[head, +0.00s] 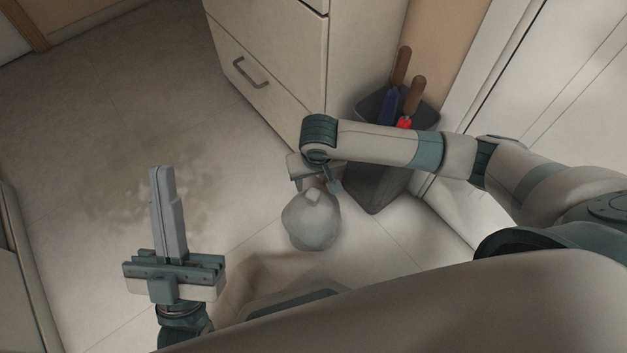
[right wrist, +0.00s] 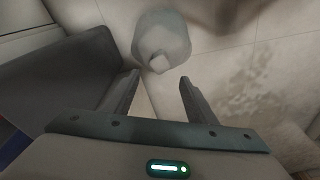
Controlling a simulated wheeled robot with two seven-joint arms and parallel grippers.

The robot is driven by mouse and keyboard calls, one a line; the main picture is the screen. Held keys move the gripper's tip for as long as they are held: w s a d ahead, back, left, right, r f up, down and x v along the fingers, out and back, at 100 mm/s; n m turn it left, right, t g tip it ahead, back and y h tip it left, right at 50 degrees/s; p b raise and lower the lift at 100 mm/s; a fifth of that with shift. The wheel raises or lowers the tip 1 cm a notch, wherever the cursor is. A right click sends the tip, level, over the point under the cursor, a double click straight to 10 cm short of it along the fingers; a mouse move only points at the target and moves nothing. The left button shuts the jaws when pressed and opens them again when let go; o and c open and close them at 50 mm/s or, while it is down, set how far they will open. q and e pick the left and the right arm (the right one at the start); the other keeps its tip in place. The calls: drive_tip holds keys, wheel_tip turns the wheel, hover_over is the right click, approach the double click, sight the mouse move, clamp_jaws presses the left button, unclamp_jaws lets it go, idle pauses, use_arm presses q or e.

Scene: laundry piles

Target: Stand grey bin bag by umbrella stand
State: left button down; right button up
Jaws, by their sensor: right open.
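The grey bin bag (head: 311,224) stands on the tiled floor, a rounded bag with a paler knotted top. It also shows in the right wrist view (right wrist: 163,32). The umbrella stand (head: 374,188) is a dark grey bin behind and right of the bag, close to it, holding brown-handled umbrellas, one blue and one red. It fills the left of the right wrist view (right wrist: 60,82). My right gripper (head: 317,186) is open at the bag's top, its fingertips on either side of the knot's line; contact is unclear. My left gripper (head: 162,170) is shut and empty, away from the bag.
A pale drawer cabinet (head: 275,75) stands behind the bag, left of the umbrella stand. A white panelled door (head: 560,75) is at the right. A faint stain (head: 130,195) marks the floor at the left, where the floor is otherwise clear.

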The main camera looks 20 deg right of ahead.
idle(0.5)
drive_tip(key=s+a+r+n+t+y, duration=0.25)
drive_tip(key=a+y, duration=0.45)
drive_tip(key=a, duration=0.8)
drive_tip(key=a+r+n+t+y, duration=0.2)
drive_tip(key=a+r+t+y, duration=0.4)
drive_tip(key=r, duration=0.5)
drive_tip(key=s+d+r+t, duration=0.1)
drive_tip(key=d+r+t, duration=0.1)
drive_tip(key=r, duration=0.4)
drive_tip(key=s+d+r+t, duration=0.1)
drive_tip(key=s+r+t, duration=0.15)
drive_tip(key=r, duration=0.25)
drive_tip(key=s+d+r+t+h, duration=0.4)
drive_tip(key=s+d+r+t, duration=0.5)
drive_tip(key=d+r+t, duration=0.2)
drive_tip(key=d+r+m, duration=0.1)
drive_tip(key=d, duration=0.1)
drive_tip(key=shift+d+r, duration=0.3)
drive_tip(key=shift+d, duration=0.1)
